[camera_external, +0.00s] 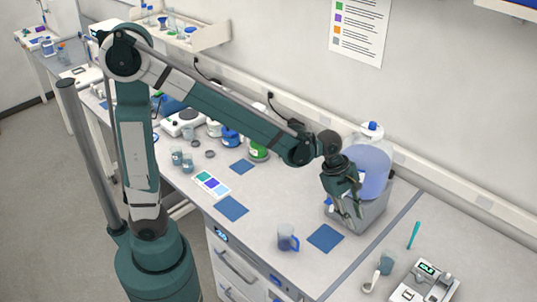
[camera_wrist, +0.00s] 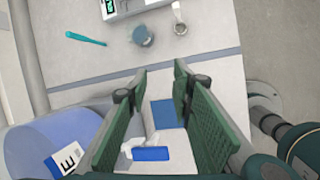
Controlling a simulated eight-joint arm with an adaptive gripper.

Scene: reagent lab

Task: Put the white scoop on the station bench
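The white scoop (camera_external: 374,279) lies on the right-hand bench section (camera_external: 450,240), left of a small balance. It also shows at the top of the wrist view (camera_wrist: 180,20). My gripper (camera_external: 350,212) is above the grey bin beside the large bluish carboy, well apart from the scoop. In the wrist view the fingers (camera_wrist: 155,120) are spread with a wide gap and nothing held between them. The long bench with drawers (camera_external: 265,205) is left of the seam. The frames do not label which surface is the station bench.
The carboy (camera_external: 372,168) and grey bin (camera_external: 365,218) stand close to my gripper. A beaker (camera_external: 387,262), a teal stick (camera_external: 413,236) and the balance (camera_external: 425,284) surround the scoop. A blue-handled jug (camera_external: 287,238) and blue mats (camera_external: 325,238) are on the long bench.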

